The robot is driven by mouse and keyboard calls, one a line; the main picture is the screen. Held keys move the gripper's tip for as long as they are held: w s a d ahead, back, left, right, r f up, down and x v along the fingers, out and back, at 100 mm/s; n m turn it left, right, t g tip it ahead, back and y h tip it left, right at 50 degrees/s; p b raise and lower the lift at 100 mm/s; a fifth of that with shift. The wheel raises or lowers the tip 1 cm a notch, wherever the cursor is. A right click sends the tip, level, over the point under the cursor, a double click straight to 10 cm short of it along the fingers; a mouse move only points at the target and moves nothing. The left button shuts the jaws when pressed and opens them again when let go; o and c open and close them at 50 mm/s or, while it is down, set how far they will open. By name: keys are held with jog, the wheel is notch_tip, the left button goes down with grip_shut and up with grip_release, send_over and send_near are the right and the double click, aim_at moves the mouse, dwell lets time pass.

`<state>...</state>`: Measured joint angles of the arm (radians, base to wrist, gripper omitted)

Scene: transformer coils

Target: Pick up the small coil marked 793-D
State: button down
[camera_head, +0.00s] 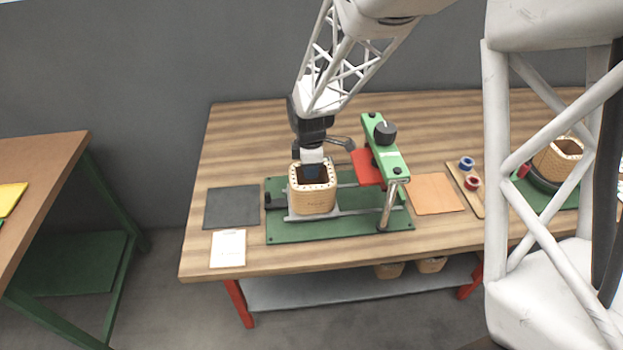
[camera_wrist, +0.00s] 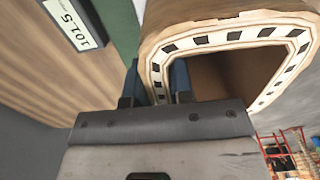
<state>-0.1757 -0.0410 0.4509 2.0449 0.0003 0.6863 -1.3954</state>
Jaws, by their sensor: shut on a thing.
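A tan, square-sided hollow coil (camera_head: 313,201) stands upright on the carriage of a green fixture (camera_head: 280,235) on the wooden bench. A ring of dark marks runs around its top rim. In the wrist view the coil (camera_wrist: 222,38) fills the upper right. My gripper (camera_head: 312,170) reaches down at the coil's top and is shut on its wall. In the wrist view my gripper's fingers (camera_wrist: 158,85) sit on either side of the left wall, one outside and one inside the opening. No marking 793-D is legible. The fingertips are partly hidden by the wall.
A green arm with a black knob (camera_head: 385,133) and a red block (camera_head: 367,167) stand right of the coil. A dark mat (camera_head: 231,207), a white card (camera_head: 228,248) and an orange mat (camera_head: 435,193) lie nearby. Another coil (camera_head: 557,160) is at right; two (camera_head: 388,270) are on the shelf.

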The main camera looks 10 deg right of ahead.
jog(key=shift+r, duration=0.1)
jog(key=shift+r, duration=4.95)
jog(key=shift+a, duration=0.1)
